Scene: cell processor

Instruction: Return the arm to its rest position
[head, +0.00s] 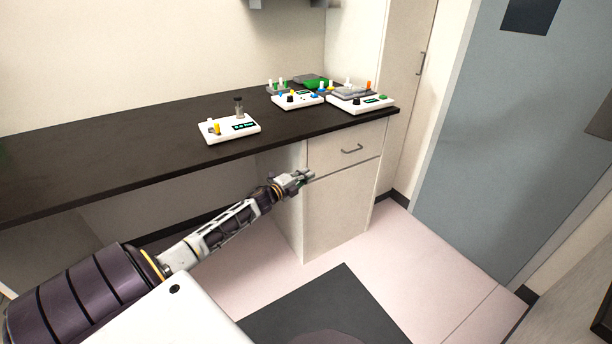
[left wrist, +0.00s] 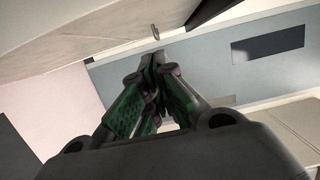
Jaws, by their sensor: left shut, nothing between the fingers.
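My left arm reaches in from the lower left of the head view. Its gripper (head: 302,178) is in front of the cabinet (head: 335,200), below the level of the dark countertop (head: 120,160). In the left wrist view the fingers of the left gripper (left wrist: 152,95) come together, with nothing held between them. My right gripper shows in neither view.
A white device (head: 229,130) stands alone near the counter's front edge. More devices, including one at the corner (head: 360,103), stand at the right end. A grey door (head: 510,130) is at right. A dark mat (head: 325,310) lies on the open floor.

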